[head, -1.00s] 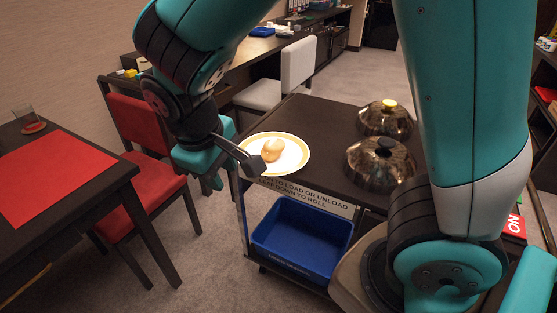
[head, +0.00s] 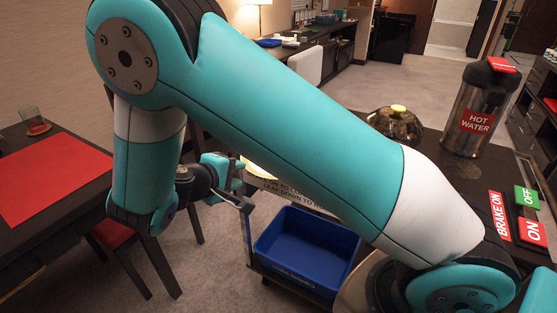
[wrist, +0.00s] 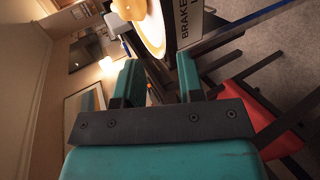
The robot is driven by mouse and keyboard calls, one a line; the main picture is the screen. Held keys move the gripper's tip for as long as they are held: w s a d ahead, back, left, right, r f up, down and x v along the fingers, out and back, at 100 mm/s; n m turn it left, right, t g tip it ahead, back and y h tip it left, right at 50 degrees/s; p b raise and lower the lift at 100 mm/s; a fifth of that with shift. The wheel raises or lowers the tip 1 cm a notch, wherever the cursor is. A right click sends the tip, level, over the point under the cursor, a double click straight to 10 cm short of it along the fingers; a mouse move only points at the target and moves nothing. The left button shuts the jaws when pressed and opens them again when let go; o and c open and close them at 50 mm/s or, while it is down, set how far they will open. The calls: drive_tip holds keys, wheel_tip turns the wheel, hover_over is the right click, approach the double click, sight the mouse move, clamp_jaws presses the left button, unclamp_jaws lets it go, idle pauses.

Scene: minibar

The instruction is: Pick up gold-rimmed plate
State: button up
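The gold-rimmed plate (wrist: 153,35) shows in the wrist view at the top, with its rim just beyond the gap between my fingers. A round bread-like item (wrist: 128,9) is on it. In the head view my arm hides most of the plate, and only a sliver of it (head: 258,168) shows. My gripper (wrist: 157,72) is open, its two teal fingers apart with nothing between them. In the head view my gripper (head: 236,184) is at the left end of the cart, close to the plate. I cannot tell whether it touches the rim.
The dark cart top also holds a metal dome cover (head: 397,126) and a hot water dispenser (head: 475,110). A blue bin (head: 305,250) sits low on the cart. A dark table with a red mat (head: 48,175) is at left, with a red chair (head: 112,234) beside it.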

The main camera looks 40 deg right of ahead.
sight(254, 172)
drive_tip(key=x, duration=0.7)
drive_tip(key=shift+s+d+f, duration=0.15)
drive_tip(key=shift+d+f, duration=0.15)
drive_tip(key=shift+f, duration=0.1)
drive_tip(key=shift+c, duration=0.4)
clamp_jaws()
